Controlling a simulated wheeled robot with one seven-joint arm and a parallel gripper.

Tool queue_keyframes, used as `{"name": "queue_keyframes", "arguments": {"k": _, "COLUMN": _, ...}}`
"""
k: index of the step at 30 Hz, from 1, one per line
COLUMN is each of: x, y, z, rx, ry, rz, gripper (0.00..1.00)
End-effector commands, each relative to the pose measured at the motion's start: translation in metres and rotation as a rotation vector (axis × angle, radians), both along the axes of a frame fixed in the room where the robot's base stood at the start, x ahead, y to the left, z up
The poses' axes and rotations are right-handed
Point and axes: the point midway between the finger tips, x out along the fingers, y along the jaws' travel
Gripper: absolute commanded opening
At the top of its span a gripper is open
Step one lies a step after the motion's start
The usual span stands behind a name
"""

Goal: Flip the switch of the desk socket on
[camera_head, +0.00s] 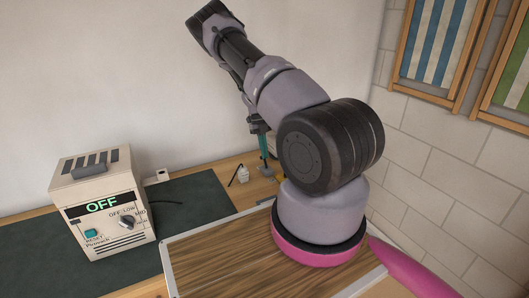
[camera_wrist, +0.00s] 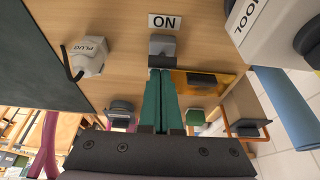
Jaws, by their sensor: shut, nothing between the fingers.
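My gripper (camera_wrist: 160,74) is shut and empty, its two green fingers together and pointing at the desk. In the wrist view the fingertips are at the near edge of a small grey block (camera_wrist: 162,46), which seems to be the desk socket's switch; I cannot tell whether they touch. A white label reading "ON" (camera_wrist: 164,22) lies just beyond the block. In the head view my gripper (camera_head: 264,148) is just above a small grey piece (camera_head: 265,170) on the desk, partly behind my arm. The switch's position cannot be made out.
A white plug marked "PLUG" (camera_wrist: 89,57) with a dark cord stands left of the fingers. A beige device (camera_head: 102,205) showing "OFF" stands on the dark mat (camera_head: 190,212) at the left. A wood-grain board (camera_head: 225,255) lies in front. My arm hides part of the desk.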

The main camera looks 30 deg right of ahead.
Motion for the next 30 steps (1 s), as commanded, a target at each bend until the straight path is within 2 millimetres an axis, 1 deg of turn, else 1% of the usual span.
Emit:
{"name": "queue_keyframes", "arguments": {"k": 1, "x": 0.010, "y": 0.002, "z": -0.001, "rx": 0.000, "ry": -0.023, "rz": 0.012, "gripper": 0.00}}
{"name": "queue_keyframes", "arguments": {"k": 13, "x": 0.010, "y": 0.004, "z": -0.001, "rx": 0.002, "ry": -0.022, "rz": 0.013, "gripper": 0.00}}
{"name": "queue_keyframes", "arguments": {"k": 16, "x": 0.012, "y": 0.004, "z": 0.005, "rx": 0.002, "ry": -0.023, "rz": 0.013, "gripper": 0.00}}
{"name": "queue_keyframes", "arguments": {"k": 19, "x": 0.018, "y": 0.004, "z": 0.020, "rx": 0.001, "ry": -0.026, "rz": 0.014, "gripper": 0.00}}
{"name": "queue_keyframes", "arguments": {"k": 27, "x": 0.029, "y": 0.002, "z": 0.073, "rx": 0.000, "ry": -0.016, "rz": 0.006, "gripper": 0.00}}
{"name": "queue_keyframes", "arguments": {"k": 30, "x": 0.033, "y": 0.001, "z": 0.088, "rx": -0.001, "ry": -0.011, "rz": 0.004, "gripper": 0.00}}
